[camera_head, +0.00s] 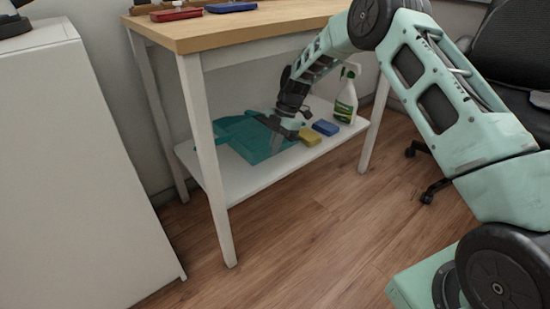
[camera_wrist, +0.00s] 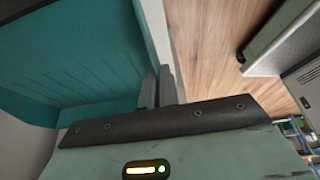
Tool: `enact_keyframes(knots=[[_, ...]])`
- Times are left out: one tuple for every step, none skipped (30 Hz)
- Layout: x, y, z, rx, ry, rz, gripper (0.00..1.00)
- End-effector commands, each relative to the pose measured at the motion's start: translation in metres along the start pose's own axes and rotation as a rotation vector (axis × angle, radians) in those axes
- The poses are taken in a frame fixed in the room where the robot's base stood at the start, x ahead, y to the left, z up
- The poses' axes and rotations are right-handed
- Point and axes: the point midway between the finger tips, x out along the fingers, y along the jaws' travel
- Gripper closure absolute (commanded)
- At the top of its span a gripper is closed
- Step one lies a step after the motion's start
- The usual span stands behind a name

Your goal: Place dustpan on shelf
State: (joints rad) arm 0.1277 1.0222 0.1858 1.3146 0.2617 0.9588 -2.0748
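The teal dustpan (camera_head: 240,135) is at the lower shelf (camera_head: 245,185) of the table, on its left half. It looks flat, but whether its whole underside touches the shelf I cannot tell. My gripper (camera_head: 276,140) reaches in under the tabletop at the dustpan's right side. In the wrist view the dustpan (camera_wrist: 75,60) fills the upper left. There, my gripper (camera_wrist: 158,88) has its two fingers close together, one on each side of the dustpan's rim, and appears shut on it. The gripper hides part of the dustpan in the head view.
A yellow sponge (camera_head: 309,137), a blue sponge (camera_head: 326,128) and a spray bottle (camera_head: 346,95) stand right of my gripper on the shelf. The wooden tabletop (camera_head: 260,25) is above. Table legs (camera_head: 205,150) frame the shelf. A white cabinet (camera_head: 75,170) is left, a black chair (camera_head: 515,60) right.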

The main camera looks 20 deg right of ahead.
Motion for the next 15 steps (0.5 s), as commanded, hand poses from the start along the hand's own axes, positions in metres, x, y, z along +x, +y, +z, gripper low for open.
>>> enact_keyframes(knots=[[0.013, 0.0, 0.005, 0.0, 0.001, -0.001, 1.0], [0.018, 0.0, 0.007, 0.0, 0.001, -0.001, 1.0], [0.023, 0.0, 0.009, 0.0, 0.0, -0.001, 1.0], [0.026, 0.0, 0.01, 0.0, -0.001, 0.0, 1.0], [0.028, 0.0, 0.011, 0.0, -0.001, 0.0, 1.0], [0.031, 0.0, 0.012, 0.0, -0.001, 0.001, 1.0], [0.033, 0.0, 0.013, 0.001, -0.001, 0.002, 1.0], [0.035, 0.0, 0.014, 0.001, 0.0, 0.002, 1.0], [0.04, 0.0, 0.016, 0.001, 0.0, 0.001, 1.0], [0.045, 0.0, 0.018, 0.001, 0.0, 0.001, 1.0], [0.05, 0.0, 0.02, 0.001, 0.0, 0.0, 1.0], [0.057, -0.001, 0.023, 0.001, -0.001, 0.0, 1.0], [0.062, -0.001, 0.025, 0.002, -0.001, -0.001, 1.0], [0.066, 0.0, 0.027, 0.002, 0.0, 0.0, 1.0], [0.071, 0.0, 0.029, 0.002, 0.0, 0.001, 1.0]])
